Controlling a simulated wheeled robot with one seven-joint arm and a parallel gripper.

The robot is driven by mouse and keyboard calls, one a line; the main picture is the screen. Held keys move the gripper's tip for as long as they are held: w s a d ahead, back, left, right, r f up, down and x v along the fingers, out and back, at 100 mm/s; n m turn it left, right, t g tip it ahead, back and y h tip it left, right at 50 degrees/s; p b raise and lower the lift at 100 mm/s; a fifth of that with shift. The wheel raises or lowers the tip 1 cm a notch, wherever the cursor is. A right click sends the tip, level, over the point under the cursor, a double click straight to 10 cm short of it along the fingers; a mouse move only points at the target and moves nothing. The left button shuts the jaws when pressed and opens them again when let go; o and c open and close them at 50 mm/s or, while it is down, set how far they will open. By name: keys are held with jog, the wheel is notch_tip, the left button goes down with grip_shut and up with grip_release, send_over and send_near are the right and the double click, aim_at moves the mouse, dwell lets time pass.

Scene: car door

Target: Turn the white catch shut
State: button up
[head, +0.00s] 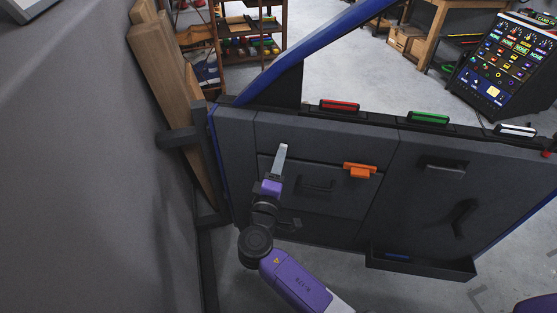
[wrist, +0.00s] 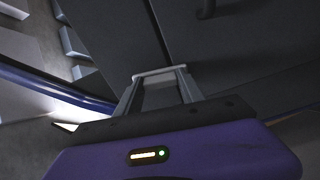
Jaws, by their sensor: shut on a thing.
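The white catch shows in the wrist view as a pale bar (wrist: 160,72) spanning my fingertips. In the head view only a whitish end (head: 284,147) shows at the tip of my gripper (head: 281,160), by the upper left of a grey panel on the car door (head: 235,130). My gripper, also in the wrist view (wrist: 160,86), is shut on the catch, its two grey fingers apart on either side. How far the catch is turned cannot be told. An orange catch (head: 360,170) sits at the panel's upper right.
Red (head: 340,105), green (head: 428,118) and white (head: 515,130) bars line the door's top ledge. A dark handle (head: 318,184) is right of my gripper. A wooden post (head: 160,70) and grey wall (head: 80,180) stand close on the left. A tray (head: 420,265) juts out low right.

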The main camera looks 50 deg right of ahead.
jog(key=shift+n+p, duration=0.45)
jog(key=shift+n, duration=0.45)
jog(key=o, duration=1.4)
jog(key=shift+c, duration=0.2)
jog(key=v, duration=0.7)
jog(key=shift+s+a, duration=0.2)
jog(key=shift+a, duration=0.15)
jog(key=shift+f, duration=0.1)
